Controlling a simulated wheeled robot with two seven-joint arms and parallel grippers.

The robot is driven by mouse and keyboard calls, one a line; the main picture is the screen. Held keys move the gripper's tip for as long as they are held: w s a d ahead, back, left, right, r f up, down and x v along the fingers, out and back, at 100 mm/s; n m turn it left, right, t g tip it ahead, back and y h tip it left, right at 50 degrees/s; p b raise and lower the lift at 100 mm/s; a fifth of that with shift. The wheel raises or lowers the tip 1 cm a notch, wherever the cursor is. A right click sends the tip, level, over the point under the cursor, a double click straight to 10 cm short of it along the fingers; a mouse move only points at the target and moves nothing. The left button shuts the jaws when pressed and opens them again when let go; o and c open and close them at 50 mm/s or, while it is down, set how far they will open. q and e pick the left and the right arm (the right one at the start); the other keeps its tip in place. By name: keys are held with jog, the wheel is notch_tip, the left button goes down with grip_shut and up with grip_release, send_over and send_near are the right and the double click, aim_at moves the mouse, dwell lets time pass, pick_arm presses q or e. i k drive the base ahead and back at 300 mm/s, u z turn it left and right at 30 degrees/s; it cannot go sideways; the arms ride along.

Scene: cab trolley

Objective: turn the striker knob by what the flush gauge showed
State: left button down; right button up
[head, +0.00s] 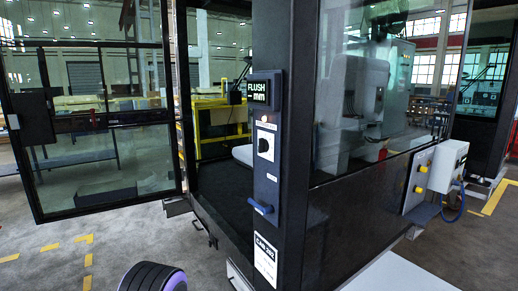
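The flush gauge display (258,92) is on the dark cab pillar; it reads "FLUSH" with a dash before "mm", and I see no number. Below it, a black knob (263,145) sits on a white plate, apparently the striker knob; its exact setting is too small to read. A small lit lamp (266,121) is between the display and the knob. The cab door (100,160), glazed with a dark frame, stands open at the left. Neither of my grippers is in view.
A blue handle (260,206) sticks out from the pillar below the knob, above a white label (265,260). Floor (130,240) is open below the door.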

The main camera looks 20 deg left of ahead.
aim_at(263, 146)
jog(key=k, duration=1.3)
jog(key=u, duration=0.6)
jog(key=i, duration=0.6)
jog(key=u, duration=0.65)
jog(key=i, duration=0.9)
jog(key=z, duration=0.8)
jog(key=i, duration=0.65)
jog(key=z, duration=0.6)
